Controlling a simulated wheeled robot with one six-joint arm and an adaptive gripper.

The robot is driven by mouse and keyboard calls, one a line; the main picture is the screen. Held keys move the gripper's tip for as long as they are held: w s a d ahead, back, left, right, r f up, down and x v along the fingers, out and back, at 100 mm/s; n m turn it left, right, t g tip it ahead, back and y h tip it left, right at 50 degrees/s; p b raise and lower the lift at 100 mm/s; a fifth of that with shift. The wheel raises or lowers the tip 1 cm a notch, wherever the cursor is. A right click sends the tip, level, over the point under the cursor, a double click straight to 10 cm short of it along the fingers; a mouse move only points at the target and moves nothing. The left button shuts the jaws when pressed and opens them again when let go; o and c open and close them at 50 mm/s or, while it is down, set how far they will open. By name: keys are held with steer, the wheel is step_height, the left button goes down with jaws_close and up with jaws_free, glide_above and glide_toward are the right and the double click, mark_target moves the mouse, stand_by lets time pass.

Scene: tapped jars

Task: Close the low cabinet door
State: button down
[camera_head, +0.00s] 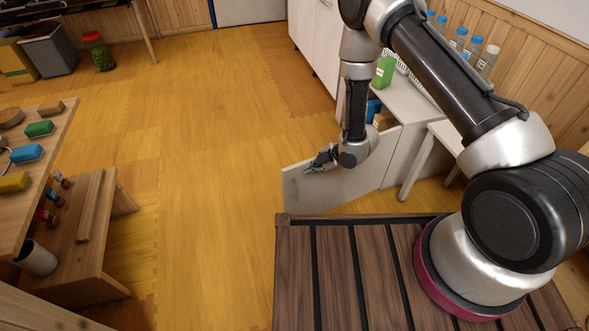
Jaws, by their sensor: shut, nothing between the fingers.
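The low cabinet (407,103) is white and stands against the right wall. Its white door (330,188) stands wide open, swung out toward me over the wooden floor. My gripper (318,162) is shut and empty, at the upper part of the door near its free end. I cannot tell whether the fingers touch the door. My wrist hides part of the door's top edge. A blue thing (374,109) and a brown thing (383,121) show at the cabinet's opening, partly hidden by my arm.
A green carton (384,71) and a white rack stand on the cabinet. Several blue-capped bottles (473,50) line the wall. A white stool (446,137) stands right of the door. A wooden bench (75,225) is at left. The floor between is clear.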

glide_toward(288, 174)
step_height(288, 174, down, 3)
steer(key=s, duration=0.3)
steer(key=shift+w+a+f, duration=0.15)
steer(key=shift+w+a, duration=0.55)
steer(key=shift+w, duration=0.3)
steer(key=shift+w+a+f, duration=0.15)
steer(key=shift+w+a, duration=0.55)
steer(key=shift+w, duration=0.35)
